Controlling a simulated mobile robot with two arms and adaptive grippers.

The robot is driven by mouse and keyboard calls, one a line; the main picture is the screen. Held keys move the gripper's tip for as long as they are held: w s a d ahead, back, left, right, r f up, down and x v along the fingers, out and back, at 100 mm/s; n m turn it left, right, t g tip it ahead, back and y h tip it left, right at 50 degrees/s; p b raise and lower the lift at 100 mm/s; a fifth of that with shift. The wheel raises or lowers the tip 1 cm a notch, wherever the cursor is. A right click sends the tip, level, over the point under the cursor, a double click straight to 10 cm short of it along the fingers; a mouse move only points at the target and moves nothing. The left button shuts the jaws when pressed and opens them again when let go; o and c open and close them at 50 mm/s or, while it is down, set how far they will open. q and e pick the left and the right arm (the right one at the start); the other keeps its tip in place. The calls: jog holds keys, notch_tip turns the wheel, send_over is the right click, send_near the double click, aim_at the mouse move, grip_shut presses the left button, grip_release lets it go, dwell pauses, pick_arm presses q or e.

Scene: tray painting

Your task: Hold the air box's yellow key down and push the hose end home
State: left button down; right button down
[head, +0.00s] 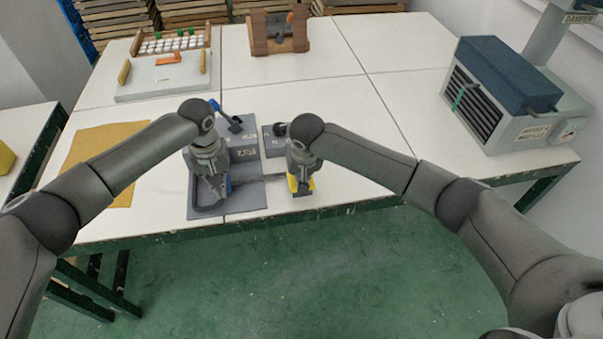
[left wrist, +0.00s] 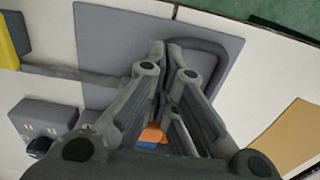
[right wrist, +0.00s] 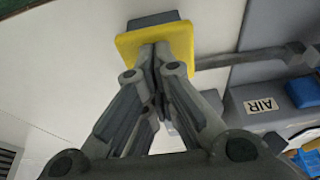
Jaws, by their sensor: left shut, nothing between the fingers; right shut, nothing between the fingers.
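The grey air box (head: 243,157) stands on the table with a grey plate in front; its AIR label shows in the right wrist view (right wrist: 262,105). The yellow key (right wrist: 128,45), a flat plate at the end of a grey bar (right wrist: 245,60), lies right of the box. My right gripper (right wrist: 160,48) is shut, its tips at the yellow key and seemingly touching it. My left gripper (left wrist: 164,46) is shut and empty over the grey plate (left wrist: 110,40), beside a dark curved line, perhaps the hose (left wrist: 215,50). The hose end cannot be made out.
A second small grey box (head: 274,145) stands right of the air box. An ochre sheet (head: 85,150) lies left. A white tray (head: 165,78) and a brown wooden stand (head: 278,32) are behind. A vented machine (head: 500,95) stands right. The table between is clear.

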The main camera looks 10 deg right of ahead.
pick_arm(q)
jog(key=shift+w, duration=0.3)
pick_arm(e)
jog(key=shift+s+f, duration=0.1)
jog(key=shift+f, duration=0.05)
pick_arm(q)
jog(key=shift+w, duration=0.1)
jog(key=shift+w, duration=1.9)
jog(key=shift+w, duration=0.3)
